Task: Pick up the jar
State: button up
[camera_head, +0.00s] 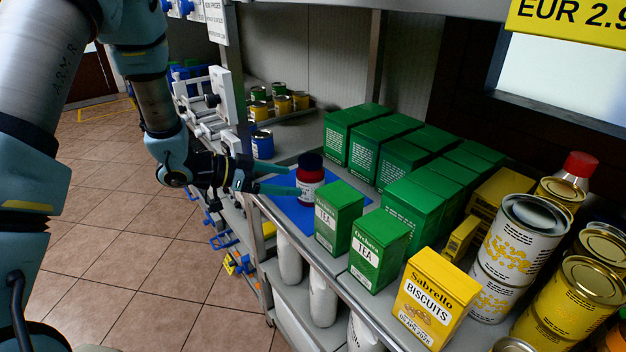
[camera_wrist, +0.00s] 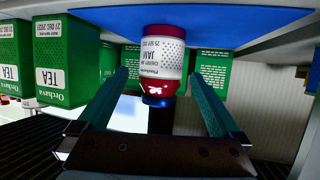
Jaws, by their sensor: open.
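The jar (camera_head: 310,192) is a small jar of red jam with a white label and a dark blue lid. It stands upright on a blue mat (camera_head: 292,215) on the shelf. In the wrist view, which is upside down, the jar (camera_wrist: 163,65) is in the middle, with its label reading JAM. My gripper (camera_head: 292,180) is open, its teal fingers pointing at the jar from the left. In the wrist view the fingers of my gripper (camera_wrist: 160,78) show on either side of the jar, with gaps; contact is not visible.
Two green tea boxes (camera_head: 338,215) stand close in front of the jar. More green boxes (camera_head: 357,133) stand behind it. A biscuits box (camera_head: 436,298) and several tins (camera_head: 512,245) fill the right of the shelf. A blue tin (camera_head: 262,145) stands beyond the mat. The tiled floor (camera_head: 135,255) is open at left.

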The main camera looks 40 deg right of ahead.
aim_at(311, 182)
jog(key=p+x, duration=0.2)
jog(key=x, duration=0.5)
jog(key=shift+d, duration=0.2)
jog(key=shift+w, duration=0.1)
jog(key=shift+c, duration=0.2)
grip_shut()
dwell(0.3)
jog(key=shift+r, duration=0.1)
